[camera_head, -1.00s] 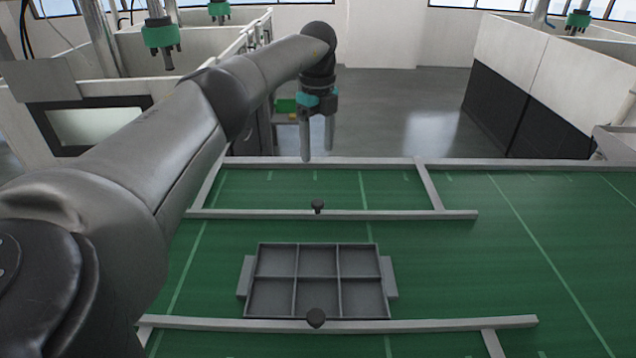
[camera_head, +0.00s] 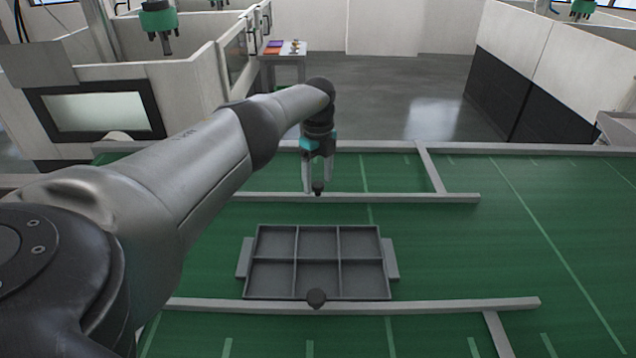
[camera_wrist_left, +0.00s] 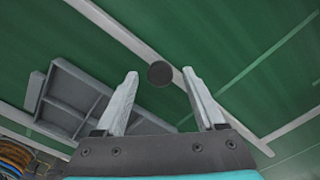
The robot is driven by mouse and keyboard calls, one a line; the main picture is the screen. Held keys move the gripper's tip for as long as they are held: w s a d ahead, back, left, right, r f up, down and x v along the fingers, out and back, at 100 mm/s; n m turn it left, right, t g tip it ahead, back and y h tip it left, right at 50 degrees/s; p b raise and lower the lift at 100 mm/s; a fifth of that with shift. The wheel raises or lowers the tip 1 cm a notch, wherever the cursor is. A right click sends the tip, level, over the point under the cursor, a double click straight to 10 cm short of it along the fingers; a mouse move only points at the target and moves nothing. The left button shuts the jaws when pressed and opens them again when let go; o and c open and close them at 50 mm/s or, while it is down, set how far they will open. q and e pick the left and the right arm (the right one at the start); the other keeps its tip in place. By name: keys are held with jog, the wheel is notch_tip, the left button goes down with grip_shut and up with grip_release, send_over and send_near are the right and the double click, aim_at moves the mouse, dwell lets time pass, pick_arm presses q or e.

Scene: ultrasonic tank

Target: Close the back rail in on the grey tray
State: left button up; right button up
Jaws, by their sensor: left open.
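The grey tray (camera_head: 318,262), with several compartments and a tab at each side, lies on the green table. The back rail (camera_head: 400,197) is a grey bar behind it with a dark knob (camera_head: 318,188); a strip of green shows between rail and tray. My left gripper (camera_head: 318,190) is open and points down at the back knob. In the left wrist view the knob (camera_wrist_left: 160,74) appears between and beyond the open fingertips (camera_wrist_left: 161,76); I cannot tell whether they touch it. My right gripper is not in view.
The green table (camera_head: 540,240) is clear to the right of the tray. A grey side bar (camera_head: 430,165) runs from the back rail to the table's far border. My left arm covers the table's left part.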

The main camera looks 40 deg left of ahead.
pick_arm(q)
jog(key=shift+f, duration=0.3)
jog(key=shift+c, duration=0.3)
grip_shut()
dwell(1.0)
